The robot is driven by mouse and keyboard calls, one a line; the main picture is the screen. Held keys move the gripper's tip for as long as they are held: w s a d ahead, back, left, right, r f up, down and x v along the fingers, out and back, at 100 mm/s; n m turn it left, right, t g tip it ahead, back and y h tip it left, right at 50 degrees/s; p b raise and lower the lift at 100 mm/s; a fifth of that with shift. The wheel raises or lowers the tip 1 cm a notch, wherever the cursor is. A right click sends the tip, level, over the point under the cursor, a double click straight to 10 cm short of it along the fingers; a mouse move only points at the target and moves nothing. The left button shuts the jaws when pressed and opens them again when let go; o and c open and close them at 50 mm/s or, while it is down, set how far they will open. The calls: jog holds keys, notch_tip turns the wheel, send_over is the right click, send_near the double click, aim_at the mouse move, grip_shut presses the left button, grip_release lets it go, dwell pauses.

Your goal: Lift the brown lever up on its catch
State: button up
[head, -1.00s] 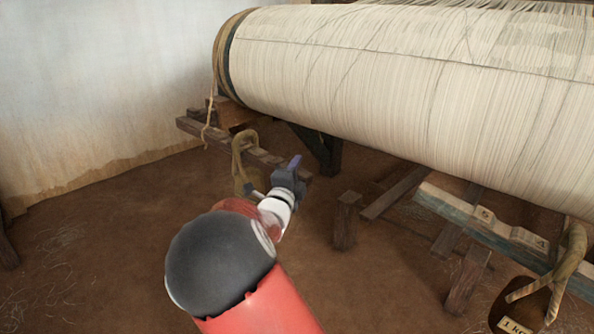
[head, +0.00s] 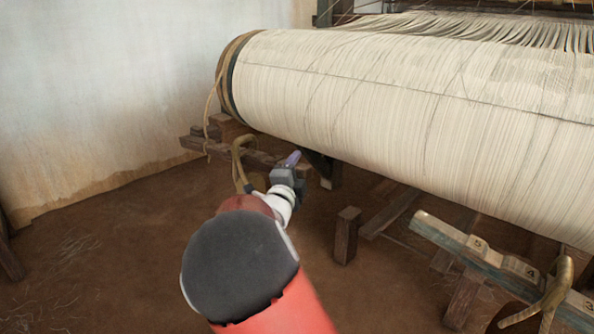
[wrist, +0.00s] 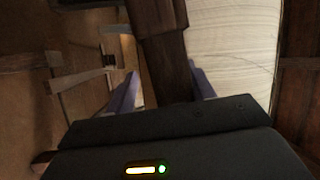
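The brown lever appears to be the dark wooden bar (head: 262,158) below the left end of the warp roll in the head view. In the wrist view a dark brown bar (wrist: 170,68) runs down from the top centre between my fingers. My gripper (head: 292,159) is at the bar's right end in the head view. Its two purple fingers stand apart, one on each side of the bar in the wrist view (wrist: 163,80), so it is open. I cannot tell whether they touch the bar. I cannot make out the catch clearly.
The large cream warp roll (head: 400,110) spans above and to the right. A rope loop (head: 238,160) hangs over the bar left of my gripper. A wooden post (head: 346,235) and a numbered notched beam (head: 480,258) stand to the right. Bare floor lies at left.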

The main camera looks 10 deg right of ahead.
jog(key=shift+f, duration=0.2)
jog(key=v, duration=0.7)
jog(key=shift+s+a, duration=0.2)
jog(key=shift+s, duration=0.15)
jog(key=shift+c, duration=0.3)
